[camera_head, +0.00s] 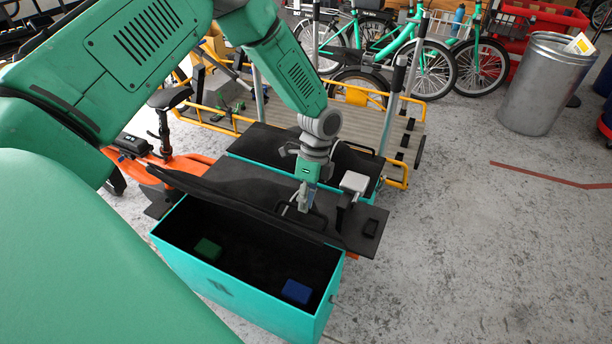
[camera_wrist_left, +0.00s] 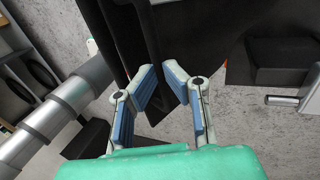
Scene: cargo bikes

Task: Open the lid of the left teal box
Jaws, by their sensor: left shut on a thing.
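The left teal box (camera_head: 225,291) stands in the foreground with its top open and its dark inside showing. Its black lid (camera_head: 235,205) is raised along the far side of the opening, tilted up and back. My left gripper (camera_head: 303,208) reaches down behind the lid's upper edge, near a black handle (camera_head: 318,222). In the left wrist view, my left gripper (camera_wrist_left: 163,88) has its blue-padded fingers close around a dark bar, which seems to be the lid's handle. The exact contact is partly hidden. My right gripper is not in view.
A green block (camera_head: 207,250) and a blue block (camera_head: 297,291) lie inside the box. Another teal box (camera_head: 240,153) with a black lid sits just behind. An orange bike frame (camera_head: 178,172), a yellow-railed cargo deck and a metal bin (camera_head: 545,85) stand around.

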